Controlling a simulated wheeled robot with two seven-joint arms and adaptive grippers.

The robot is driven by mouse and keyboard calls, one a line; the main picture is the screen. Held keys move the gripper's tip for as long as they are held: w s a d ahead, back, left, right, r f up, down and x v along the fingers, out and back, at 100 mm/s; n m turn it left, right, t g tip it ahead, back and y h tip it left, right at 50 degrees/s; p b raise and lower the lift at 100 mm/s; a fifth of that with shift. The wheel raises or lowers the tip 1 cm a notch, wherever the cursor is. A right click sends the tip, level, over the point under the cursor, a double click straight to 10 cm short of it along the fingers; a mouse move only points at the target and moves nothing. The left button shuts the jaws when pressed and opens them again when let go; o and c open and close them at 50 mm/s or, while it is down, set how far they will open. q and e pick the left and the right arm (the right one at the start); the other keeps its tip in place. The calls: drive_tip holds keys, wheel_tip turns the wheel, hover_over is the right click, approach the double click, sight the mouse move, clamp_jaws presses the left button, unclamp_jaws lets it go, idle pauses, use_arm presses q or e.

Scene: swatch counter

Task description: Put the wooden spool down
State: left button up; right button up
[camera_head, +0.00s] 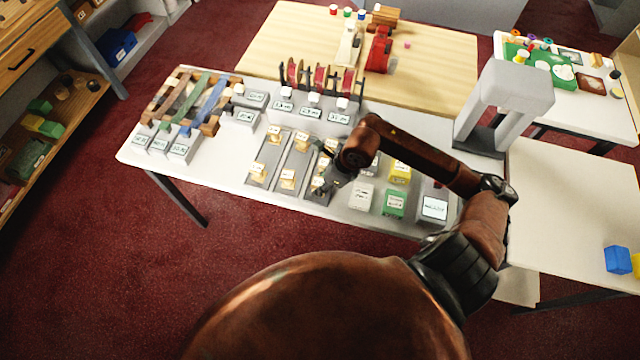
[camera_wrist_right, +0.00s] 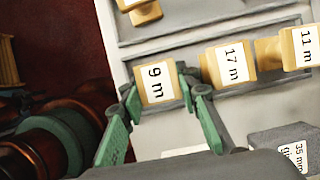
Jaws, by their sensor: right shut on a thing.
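A wooden spool (camera_wrist_right: 156,83) with a white "9 m" label sits between the fingers of my right gripper (camera_wrist_right: 160,103), which is shut on it. In the head view my right gripper (camera_head: 322,187) is at the front of the rightmost of several grey trays. The held spool is at the tray's near end; I cannot tell whether it touches the tray. Beside it in the wrist view are a spool labelled "17 m" (camera_wrist_right: 232,62) and one labelled "11 m" (camera_wrist_right: 304,46). My left gripper is not in view.
Left of the gripper, grey trays (camera_head: 293,152) hold more wooden spools (camera_head: 287,179). To the right stand a green box (camera_head: 394,204), a yellow box (camera_head: 400,172) and a labelled grey box (camera_head: 434,208). Ribbon reels (camera_head: 319,78) stand behind. The counter's front left (camera_head: 225,178) is clear.

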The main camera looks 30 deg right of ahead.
drive_tip(key=shift+f, duration=0.1)
drive_tip(key=o, duration=0.9)
drive_tip(key=shift+c, duration=0.2)
drive_tip(key=p+v, duration=0.1)
drive_tip(key=v, duration=1.1)
drive_tip(key=shift+w+a, duration=0.1)
